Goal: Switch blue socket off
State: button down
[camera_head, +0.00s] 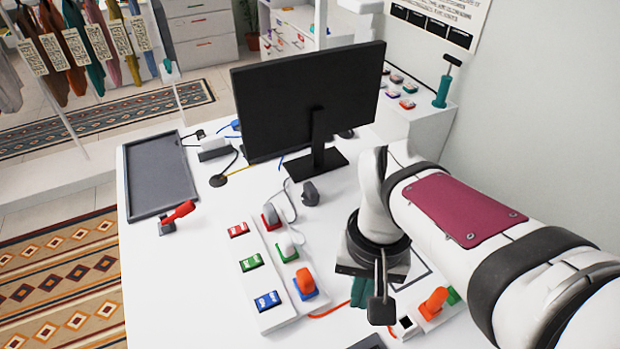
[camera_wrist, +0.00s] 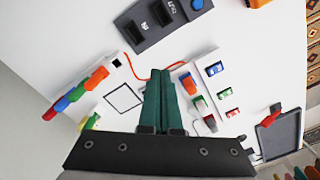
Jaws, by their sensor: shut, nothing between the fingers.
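A white socket strip (camera_head: 283,318) lies on the table, with a red, a green and a blue socket, each beside a rocker switch of its colour. The blue switch (camera_head: 268,300) is at the near end; it also shows in the wrist view (camera_wrist: 214,69). The blue socket (camera_head: 305,284) has an orange plug (camera_wrist: 189,83) in it. I cannot tell which way the blue rocker is tilted. My gripper (camera_wrist: 165,76) has its green fingers shut and empty, pointing at the table beside the strip, apart from the blue switch. In the head view its green fingers (camera_head: 361,291) are partly hidden by my wrist.
A monitor (camera_head: 305,105) stands behind the strip. A grey tray (camera_head: 158,176) and a red-handled switch (camera_head: 178,217) are at the left. A dark panel with a blue button (camera_wrist: 198,5) is nearby.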

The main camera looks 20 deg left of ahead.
jog(key=w+a+f+n+h, duration=0.1)
jog(key=w+a+f+n, duration=0.15)
jog(key=a, duration=0.35)
jog(key=w+a+f+n, duration=0.1)
jog(key=a+n, duration=0.2)
jog(key=a, duration=0.3)
jog(key=n+t, duration=0.1)
jog(key=n, duration=0.1)
send_over(272, 298)
jog(key=s+a, duration=0.1)
jog(key=a, duration=0.1)
jog(key=f, duration=0.2)
jog(key=shift+s+d, duration=0.1)
jog(key=shift+d, duration=0.15)
jog(key=f, duration=0.4)
jog(key=d+f, duration=0.1)
jog(key=f, duration=0.4)
jog(key=w+f, duration=0.1)
jog(key=f, duration=0.3)
jog(key=shift+w+d+f, duration=0.1)
jog(key=shift+d+f, duration=0.1)
jog(key=shift+f, duration=0.2)
jog(key=shift+f, duration=0.2)
